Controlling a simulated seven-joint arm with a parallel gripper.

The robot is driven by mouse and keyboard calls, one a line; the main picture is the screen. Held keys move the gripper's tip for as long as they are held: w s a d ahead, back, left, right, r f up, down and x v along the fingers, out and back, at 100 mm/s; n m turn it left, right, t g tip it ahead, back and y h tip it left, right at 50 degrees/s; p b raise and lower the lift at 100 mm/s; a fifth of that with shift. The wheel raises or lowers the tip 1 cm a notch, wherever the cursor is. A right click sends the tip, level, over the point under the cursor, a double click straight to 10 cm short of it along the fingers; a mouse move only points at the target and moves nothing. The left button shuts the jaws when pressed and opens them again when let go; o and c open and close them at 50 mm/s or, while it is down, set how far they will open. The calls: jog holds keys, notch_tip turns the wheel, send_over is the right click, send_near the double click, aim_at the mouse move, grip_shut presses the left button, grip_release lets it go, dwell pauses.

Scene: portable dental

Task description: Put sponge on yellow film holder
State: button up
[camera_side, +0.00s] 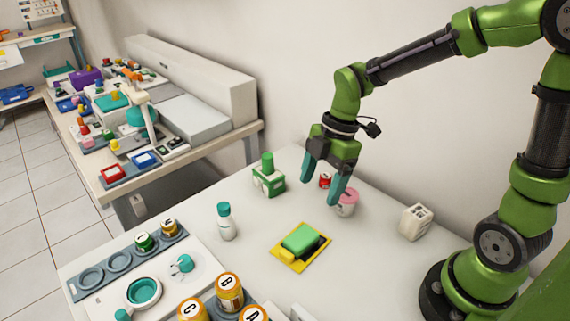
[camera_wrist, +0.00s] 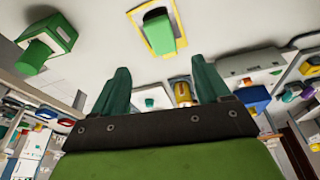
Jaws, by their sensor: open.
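The green sponge (camera_side: 300,238) lies on the yellow film holder (camera_side: 287,259), a flat yellow frame with a dark inside, on the white table. Part of the frame's inside is covered by the sponge. In the wrist view the sponge (camera_wrist: 160,32) also shows within the yellow frame (camera_wrist: 177,48), past the fingertips. My gripper (camera_side: 322,188) is open and empty. It hangs above the table, behind the holder in the side view and apart from the sponge. Its two teal fingers (camera_wrist: 162,78) show spread in the wrist view.
A green and white box (camera_side: 268,180) stands behind the holder, a white bottle (camera_side: 225,222) left of it. A pink cup (camera_side: 347,203) and a red can (camera_side: 325,181) stand near my fingers. A white block (camera_side: 416,221) is at right. Labelled jars (camera_side: 229,291) stand in front.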

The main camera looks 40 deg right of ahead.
jog(key=s+d+r+m+t, duration=0.2)
jog(key=s+r+m+t, duration=0.1)
jog(key=m, duration=0.7)
jog(key=s+d+r+m+t+h, duration=0.1)
jog(key=s+r+m+t, duration=0.2)
jog(key=s+r+m, duration=0.3)
jog(key=r+m, duration=0.1)
jog(key=m, duration=0.3)
jog(key=shift+d+r+m+t, duration=0.15)
jog(key=shift+d+m+t, duration=0.15)
jog(key=shift+d, duration=0.05)
